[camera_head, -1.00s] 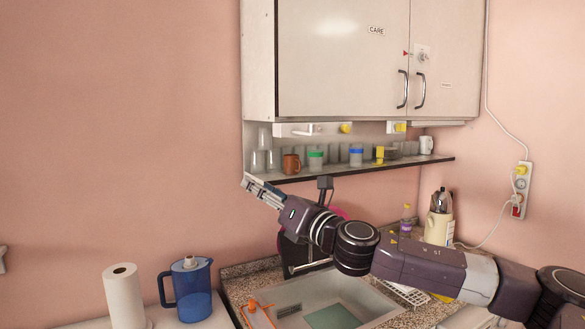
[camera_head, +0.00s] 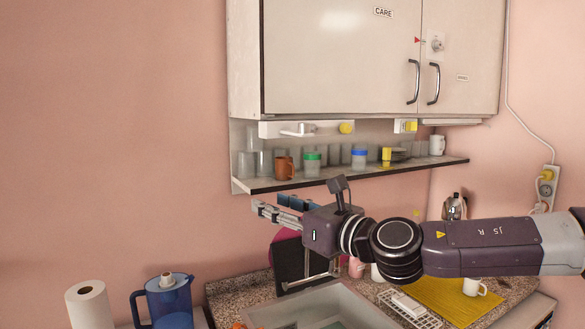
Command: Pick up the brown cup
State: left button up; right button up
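The brown cup (camera_head: 284,167) stands upright on the narrow shelf under the wall cabinet, near its left end. Clear glasses stand to its left and a green-banded cup to its right. My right gripper (camera_head: 267,203) reaches in from the right and is below the shelf's front edge, a little below the cup in the picture. Its fingers point left, are apart from each other and hold nothing. It does not touch the cup. My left gripper is not in view.
The shelf (camera_head: 350,175) carries several glasses and cups, with the cabinet (camera_head: 340,60) close above. Below are a sink (camera_head: 300,308), a dark board (camera_head: 291,265), a yellow mat (camera_head: 440,305) and a white mug (camera_head: 474,287). A blue pitcher (camera_head: 168,305) and paper roll (camera_head: 90,305) stand at left.

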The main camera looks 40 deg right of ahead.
aim_at(284, 167)
jog(key=i+l, duration=0.15)
jog(key=l, duration=0.15)
jog(key=i+l, duration=0.1)
jog(key=l, duration=0.25)
jog(key=i+l, duration=0.15)
jog(key=l, duration=0.15)
jog(key=i+l, duration=0.1)
jog(key=l, duration=0.25)
